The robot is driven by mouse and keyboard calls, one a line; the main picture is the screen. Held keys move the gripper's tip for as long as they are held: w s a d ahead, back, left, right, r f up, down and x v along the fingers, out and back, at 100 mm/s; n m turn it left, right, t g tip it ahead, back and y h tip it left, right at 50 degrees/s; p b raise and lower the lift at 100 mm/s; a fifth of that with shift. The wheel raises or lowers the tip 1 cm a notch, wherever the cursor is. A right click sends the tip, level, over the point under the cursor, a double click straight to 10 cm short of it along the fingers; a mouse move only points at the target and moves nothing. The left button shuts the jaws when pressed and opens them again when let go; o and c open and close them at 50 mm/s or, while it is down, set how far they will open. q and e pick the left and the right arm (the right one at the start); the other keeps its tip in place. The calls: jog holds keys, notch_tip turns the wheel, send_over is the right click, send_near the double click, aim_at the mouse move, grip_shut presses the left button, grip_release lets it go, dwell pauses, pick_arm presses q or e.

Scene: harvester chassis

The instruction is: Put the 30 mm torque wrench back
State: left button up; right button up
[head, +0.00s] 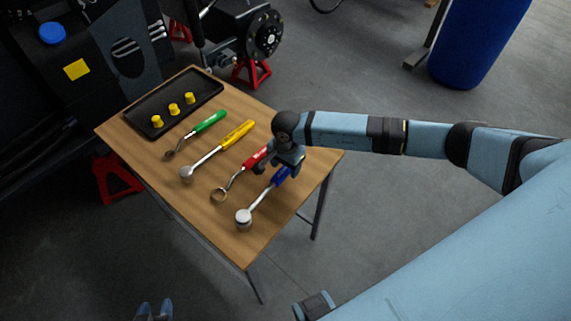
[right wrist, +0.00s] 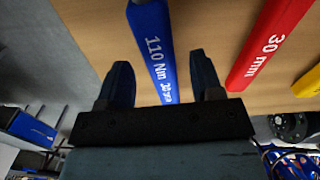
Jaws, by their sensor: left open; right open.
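The wrench with the red handle marked "30 mm" (right wrist: 266,45) lies on the wooden table. In the head view, its ring head (head: 219,195) points to the lower left and my right gripper partly hides its red handle (head: 257,157). My right gripper (head: 277,163) is open and empty over the handles. In the right wrist view, a blue handle marked "110 Nm" (right wrist: 152,45) shows between the spread fingers (right wrist: 160,75); the red handle is right of them. I cannot tell the height gap. My left gripper (head: 154,311) is open at the bottom edge, away from the table.
The blue wrench's round head (head: 243,218) is nearest the table's front corner. Yellow (head: 237,132) and green (head: 208,121) wrenches lie further back. A black tray (head: 206,92) with yellow caps (head: 174,109) is at the table's (head: 190,222) far end. A blue drum (head: 478,45) stands behind.

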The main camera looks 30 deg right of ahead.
notch_tip(320, 180, up, 14)
jog(key=b, duration=0.1)
jog(key=shift+w+d, duration=0.15)
dwell(0.5)
